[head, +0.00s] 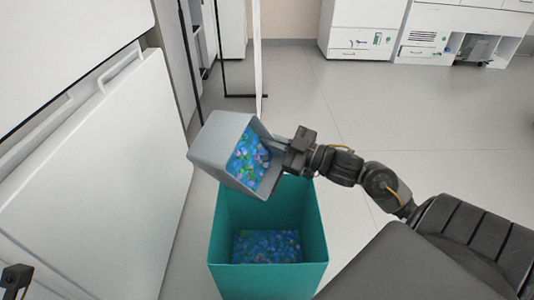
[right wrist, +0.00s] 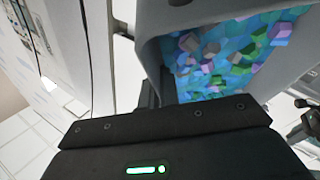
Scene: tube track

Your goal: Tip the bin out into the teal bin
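The grey bin (head: 213,143) is tilted in the air above the back left of the teal bin, its open mouth facing right and toward me. Many small blue, green, pink and purple pieces (head: 248,160) lie inside it. My right gripper (head: 282,152) is shut on its right rim. The right wrist view shows the grey bin's wall (right wrist: 285,75) and the pieces (right wrist: 230,55) close up. The teal bin (head: 268,283) stands upright on the floor, with similar pieces (head: 267,246) at its bottom. A dark part of my left gripper (head: 15,278) shows at the lower left; its fingers are unclear.
A white cabinet with a handle (head: 100,170) stands close on the left. A thin upright panel (head: 258,65) stands behind the bins. White drawer units (head: 362,38) are at the back right. The grey floor (head: 420,135) between is clear.

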